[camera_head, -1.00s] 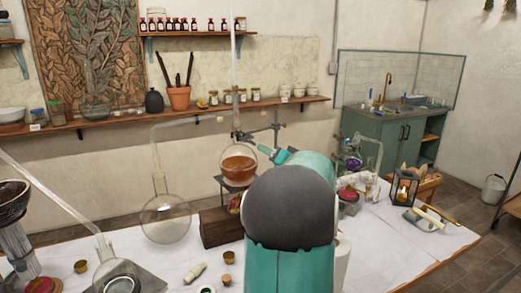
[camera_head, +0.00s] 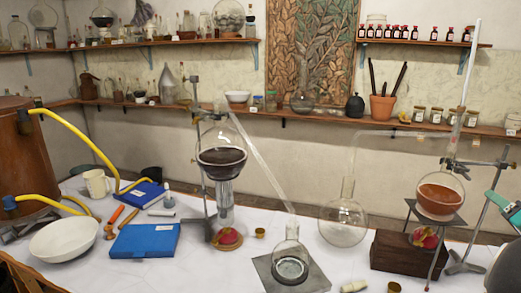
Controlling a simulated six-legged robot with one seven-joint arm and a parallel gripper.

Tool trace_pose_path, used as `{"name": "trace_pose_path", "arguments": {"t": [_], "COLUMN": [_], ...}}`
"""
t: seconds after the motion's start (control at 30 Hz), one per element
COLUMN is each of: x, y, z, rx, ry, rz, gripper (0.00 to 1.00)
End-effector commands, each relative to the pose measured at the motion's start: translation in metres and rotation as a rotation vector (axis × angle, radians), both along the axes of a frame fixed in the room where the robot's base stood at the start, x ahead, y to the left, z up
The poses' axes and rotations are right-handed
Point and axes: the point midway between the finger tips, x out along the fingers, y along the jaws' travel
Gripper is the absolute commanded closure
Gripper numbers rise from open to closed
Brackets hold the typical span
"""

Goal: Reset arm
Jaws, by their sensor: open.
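My gripper (camera_head: 506,208) shows only in part at the right edge of the head view, as a teal end cut off by the frame. It is open, and I see nothing held in it. It is just right of the round flask of amber liquid (camera_head: 439,195), near the metal clamp stand; whether it touches the stand I cannot tell. The rest of my arm is mostly out of view, with a rounded part of it at the lower right edge.
The white table (camera_head: 190,268) holds glassware: a clear flask (camera_head: 343,222), a flask of dark liquid (camera_head: 221,155) on a stand and a small flask (camera_head: 290,262). Blue boxes (camera_head: 145,240), a white bowl (camera_head: 63,240) and a mug (camera_head: 96,184) stand left. Shelves line the wall.

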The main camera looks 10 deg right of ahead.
Motion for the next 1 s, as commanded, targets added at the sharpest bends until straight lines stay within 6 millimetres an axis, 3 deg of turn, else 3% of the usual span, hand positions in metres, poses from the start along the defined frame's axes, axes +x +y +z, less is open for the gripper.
{"name": "trace_pose_path", "arguments": {"t": [0.07,0.17,0.33,0.53,0.7,0.8,0.9,1.0], "x": [0.01,0.032,0.072,0.084,0.056,0.028,-0.003,-0.033], "y": [0.014,0.052,0.159,0.297,0.409,0.46,0.495,0.517], "z": [0.001,0.001,-0.004,-0.021,-0.046,-0.062,-0.078,-0.091], "rx": [0.012,0.048,0.131,0.175,0.126,0.047,-0.065,-0.201], "ry": [0.011,0.05,0.188,0.427,0.687,0.839,0.967,1.06], "rz": [0.033,0.12,0.338,0.572,0.72,0.762,0.767,0.738], "gripper": [0.45,0.45,0.45,0.45,0.45,0.45,0.45,0.45]}}
